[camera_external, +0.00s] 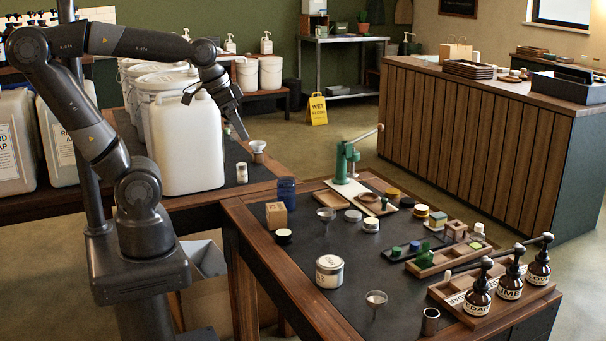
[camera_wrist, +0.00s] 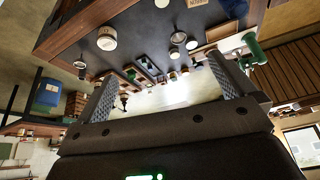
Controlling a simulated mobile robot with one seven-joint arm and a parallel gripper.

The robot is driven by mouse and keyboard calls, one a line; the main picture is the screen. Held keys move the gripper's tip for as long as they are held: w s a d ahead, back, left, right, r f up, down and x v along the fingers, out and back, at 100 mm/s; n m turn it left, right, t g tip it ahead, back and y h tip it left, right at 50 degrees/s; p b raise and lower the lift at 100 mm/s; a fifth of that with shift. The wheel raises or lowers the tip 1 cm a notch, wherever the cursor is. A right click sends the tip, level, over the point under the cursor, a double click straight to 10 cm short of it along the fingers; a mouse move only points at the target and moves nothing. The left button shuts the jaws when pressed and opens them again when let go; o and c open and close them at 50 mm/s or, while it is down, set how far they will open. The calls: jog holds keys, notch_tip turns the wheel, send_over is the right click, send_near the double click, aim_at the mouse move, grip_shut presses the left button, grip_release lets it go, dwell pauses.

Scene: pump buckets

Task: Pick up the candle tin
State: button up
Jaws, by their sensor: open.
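The candle tin (camera_external: 329,271), a pale round tin with a printed label and a lid, stands upright on the dark inset of the front table. It also shows in the wrist view (camera_wrist: 107,38), at upper left, beyond the fingers. My gripper (camera_external: 219,114) is raised beside the large white jug, behind and left of the tin and well apart from it. In the wrist view my gripper (camera_wrist: 161,75) has its two fingers spread wide with nothing between them.
A small metal funnel (camera_external: 376,298) stands right of the tin, another funnel (camera_external: 325,214) behind it. Pump bottles (camera_external: 478,297) stand at right. The large white jug (camera_external: 184,147) is close to my gripper.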

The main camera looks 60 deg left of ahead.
jog(key=s, duration=0.1)
jog(key=s+a+n, duration=0.1)
jog(key=a+n, duration=0.1)
jog(key=shift+s+f+t+y, duration=0.3)
jog(key=shift+s+t+y, duration=0.1)
jog(key=shift+c, duration=1.2)
